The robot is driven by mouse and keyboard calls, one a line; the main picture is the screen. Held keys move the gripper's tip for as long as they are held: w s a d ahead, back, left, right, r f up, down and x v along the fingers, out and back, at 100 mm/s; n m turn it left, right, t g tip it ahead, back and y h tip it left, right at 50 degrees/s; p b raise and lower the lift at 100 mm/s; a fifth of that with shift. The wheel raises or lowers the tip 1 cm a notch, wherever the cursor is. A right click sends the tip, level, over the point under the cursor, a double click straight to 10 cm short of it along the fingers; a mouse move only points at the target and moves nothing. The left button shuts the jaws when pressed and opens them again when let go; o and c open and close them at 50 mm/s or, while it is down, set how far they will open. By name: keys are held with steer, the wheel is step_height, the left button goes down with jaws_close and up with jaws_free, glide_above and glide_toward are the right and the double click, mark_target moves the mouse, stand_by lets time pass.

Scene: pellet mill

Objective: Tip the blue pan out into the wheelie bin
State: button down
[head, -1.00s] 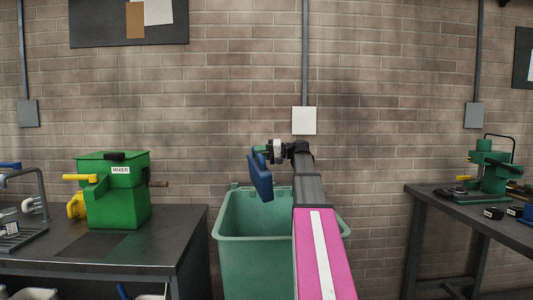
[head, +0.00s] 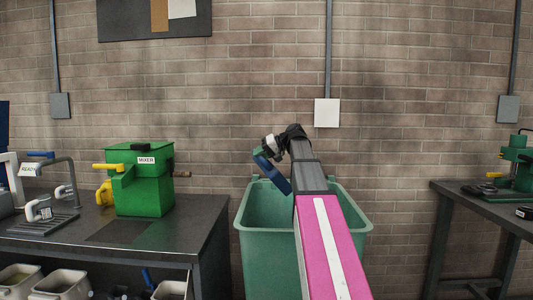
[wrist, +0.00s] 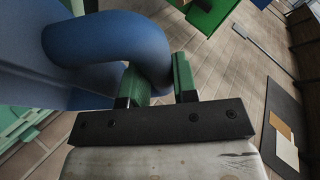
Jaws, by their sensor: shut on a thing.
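The blue pan (head: 272,172) hangs tilted over the left-rear part of the green wheelie bin (head: 262,252) in the head view. My gripper (head: 264,154) is shut on its handle, above the bin's rim. In the wrist view, the green fingers (wrist: 160,84) of my gripper close on the thick curved blue handle (wrist: 110,38), and the blue pan body (wrist: 30,82) fills the left side. The pan's inside is hidden, so I cannot tell its contents. The bin is open at the top; my arm covers part of its right side.
A black bench (head: 195,235) with a green mixer (head: 144,185) stands left of the bin. Several pale tubs (head: 62,283) sit under it. Another bench (head: 455,190) with a green machine stands at the right. A brick wall is close behind the bin.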

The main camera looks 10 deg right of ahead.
steer(key=a+f+n+h, duration=0.1)
steer(key=a+f+h, duration=0.2)
steer(key=f, duration=0.4)
steer(key=a+f+n+h, duration=0.1)
steer(key=a+f+h, duration=0.3)
steer(key=f+h, duration=0.2)
steer(key=shift+f+g, duration=0.4)
steer(key=shift+f, duration=0.8)
steer(key=shift+r, duration=0.1)
step_height(320, 180, up, 5)
steer(key=shift+f, duration=0.1)
steer(key=shift+s, duration=0.1)
stand_by(0.4)
